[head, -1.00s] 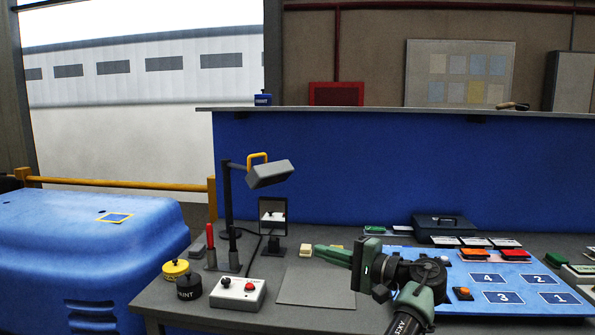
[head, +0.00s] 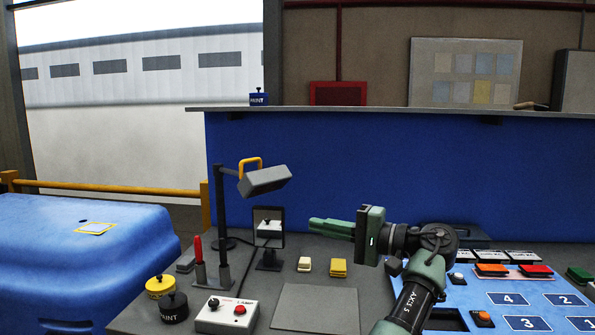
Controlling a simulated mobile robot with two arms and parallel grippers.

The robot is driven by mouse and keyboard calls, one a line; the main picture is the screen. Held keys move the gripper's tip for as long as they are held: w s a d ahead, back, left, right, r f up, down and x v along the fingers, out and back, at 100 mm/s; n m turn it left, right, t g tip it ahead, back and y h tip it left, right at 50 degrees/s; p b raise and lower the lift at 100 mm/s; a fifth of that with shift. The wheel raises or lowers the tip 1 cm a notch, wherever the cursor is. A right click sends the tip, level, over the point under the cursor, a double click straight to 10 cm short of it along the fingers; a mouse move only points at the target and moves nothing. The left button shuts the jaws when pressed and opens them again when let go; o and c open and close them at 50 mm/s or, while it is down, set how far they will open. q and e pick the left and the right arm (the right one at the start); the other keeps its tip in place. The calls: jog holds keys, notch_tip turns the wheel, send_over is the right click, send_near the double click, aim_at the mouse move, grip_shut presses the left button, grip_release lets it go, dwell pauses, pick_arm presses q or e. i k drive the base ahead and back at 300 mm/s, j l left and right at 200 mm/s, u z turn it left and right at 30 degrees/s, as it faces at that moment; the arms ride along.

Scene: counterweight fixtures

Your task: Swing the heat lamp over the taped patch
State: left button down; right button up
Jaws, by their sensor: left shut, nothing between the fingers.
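The heat lamp has a grey box head (head: 265,181) with a yellow handle (head: 250,165), on a dark upright post at the left of the bench. Its head points right, over the bench. The taped patch (head: 95,228), a small square edged in yellow tape, is on the blue body panel at the far left, well away from the lamp head. My left gripper (head: 314,226) is shut and empty, its green fingers pointing left. In the picture it is right of and below the lamp head, apart from it. My right gripper is not in view.
A small mirror (head: 269,219) stands beneath the lamp head. A switch box (head: 227,314), paint pots (head: 174,307) and a red-handled tool (head: 199,250) stand near the post. A numbered blue board (head: 470,300) lies at right. A yellow rail (head: 110,188) runs behind the blue panel.

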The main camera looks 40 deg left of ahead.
aim_at(262, 181)
jog(key=i+j, duration=1.15)
jog(key=i, duration=0.1)
